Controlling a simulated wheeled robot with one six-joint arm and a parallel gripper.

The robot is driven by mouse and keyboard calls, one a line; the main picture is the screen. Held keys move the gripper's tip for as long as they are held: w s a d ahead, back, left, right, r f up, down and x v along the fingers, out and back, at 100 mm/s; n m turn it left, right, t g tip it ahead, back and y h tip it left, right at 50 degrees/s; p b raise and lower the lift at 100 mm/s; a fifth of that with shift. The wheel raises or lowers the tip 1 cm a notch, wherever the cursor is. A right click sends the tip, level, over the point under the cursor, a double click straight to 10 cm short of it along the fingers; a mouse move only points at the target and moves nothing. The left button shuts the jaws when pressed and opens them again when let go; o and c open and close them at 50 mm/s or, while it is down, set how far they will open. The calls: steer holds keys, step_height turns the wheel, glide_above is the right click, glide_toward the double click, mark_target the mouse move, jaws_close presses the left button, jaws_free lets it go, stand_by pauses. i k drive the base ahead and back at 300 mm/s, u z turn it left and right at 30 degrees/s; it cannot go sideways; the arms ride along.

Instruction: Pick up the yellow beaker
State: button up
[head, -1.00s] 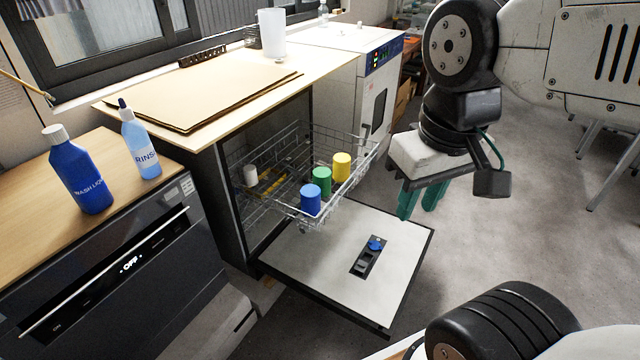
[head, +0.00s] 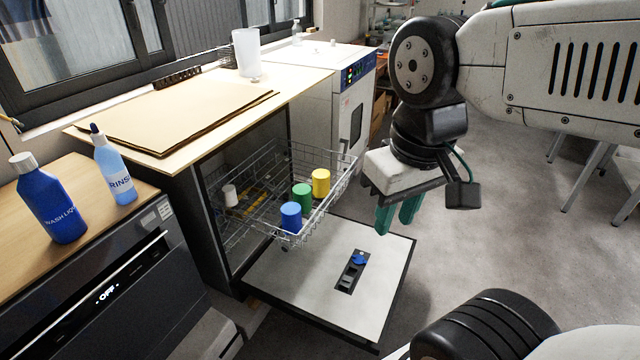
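The yellow beaker (head: 321,182) stands in the front right part of the pulled-out wire rack (head: 338,205), with its closed-looking yellow end up. The green beaker (head: 301,196) and the blue beaker (head: 290,217) stand in a row with it, nearer to me. My gripper (head: 397,215) hangs to the right of the rack, apart from the beakers. Its two green fingers point down with a narrow gap between them and nothing in it.
The lowered door (head: 310,280) lies open below the rack. A white beaker (head: 230,195) stands deeper in the rack. The wooden top (head: 290,85) overhangs the rack's back part. A blue wash bottle (head: 50,205) and a rinse bottle (head: 114,170) stand at left.

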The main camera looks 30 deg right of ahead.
mark_target(321, 177)
steer(key=k, duration=0.5)
steer(key=z, duration=1.7)
steer(key=i, duration=1.2)
steer(key=u, duration=1.75)
steer(key=i, duration=1)
